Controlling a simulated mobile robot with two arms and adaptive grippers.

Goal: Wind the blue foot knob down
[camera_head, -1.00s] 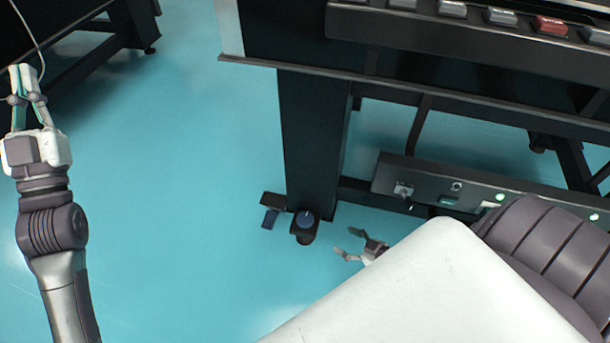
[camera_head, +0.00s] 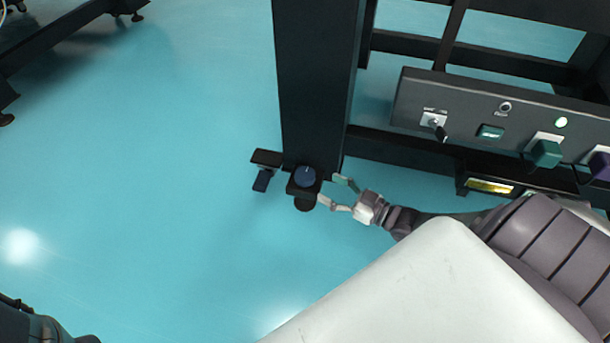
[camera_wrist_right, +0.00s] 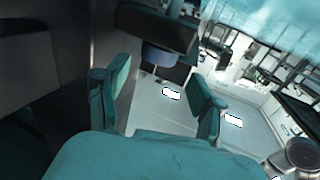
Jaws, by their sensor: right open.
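The left gripper is out of view.
A control panel (camera_head: 465,115) with a key switch (camera_head: 434,122), a green knob (camera_head: 545,153) and a purple knob (camera_head: 599,164) is at the right.

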